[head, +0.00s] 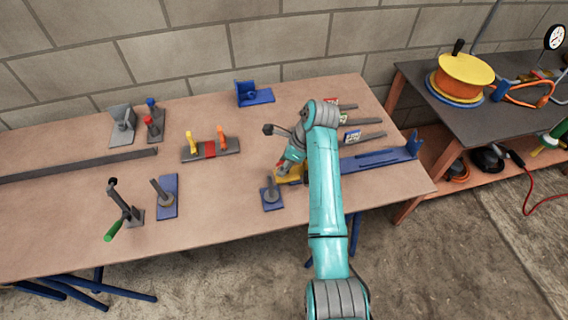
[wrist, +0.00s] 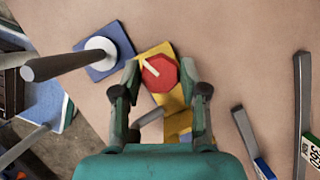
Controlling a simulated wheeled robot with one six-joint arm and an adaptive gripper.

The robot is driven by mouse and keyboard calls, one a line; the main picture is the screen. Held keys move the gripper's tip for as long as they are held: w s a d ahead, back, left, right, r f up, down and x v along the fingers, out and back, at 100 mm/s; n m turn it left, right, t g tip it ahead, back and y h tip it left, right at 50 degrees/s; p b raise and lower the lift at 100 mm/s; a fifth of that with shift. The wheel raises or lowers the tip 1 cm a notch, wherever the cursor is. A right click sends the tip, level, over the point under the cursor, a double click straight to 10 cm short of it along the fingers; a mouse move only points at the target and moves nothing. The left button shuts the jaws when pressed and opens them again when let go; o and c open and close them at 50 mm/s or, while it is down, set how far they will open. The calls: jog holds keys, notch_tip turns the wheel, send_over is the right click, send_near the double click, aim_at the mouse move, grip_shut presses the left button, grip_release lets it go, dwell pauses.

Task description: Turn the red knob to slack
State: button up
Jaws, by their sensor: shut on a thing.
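The red knob (wrist: 158,74) is an octagonal knob with a pale pointer bar, seen from above in the wrist view. The bar slants toward the upper left. It sits on a yellow plate (wrist: 152,52), which also shows on the bench in the head view (head: 290,179). My gripper (wrist: 160,72) is shut on the knob, one finger on each side of it. In the head view my gripper (head: 284,164) is low over the yellow plate and hides most of the knob.
A blue plate with a grey post (head: 271,197) stands close to the left of the yellow plate. Grey bars with labels (head: 362,136) and a long blue rail (head: 375,158) lie to the right. The front middle of the bench (head: 225,225) is clear.

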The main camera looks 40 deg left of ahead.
jog(key=n+g+h, duration=0.1)
jog(key=n, duration=0.2)
jog(key=n+g+h, duration=0.1)
jog(key=n, duration=0.3)
jog(key=shift+w+a, duration=0.15)
jog(key=n+h, duration=0.1)
jog(key=n, duration=0.2)
jog(key=n+h, duration=0.1)
jog(key=n, duration=0.2)
jog(key=shift+a+n+g+h, duration=0.1)
jog(key=shift+n+g+h, duration=0.2)
jog(key=shift+n, duration=0.1)
jog(key=o, duration=1.1)
jog(key=shift+o, duration=0.2)
jog(key=v, duration=1.2)
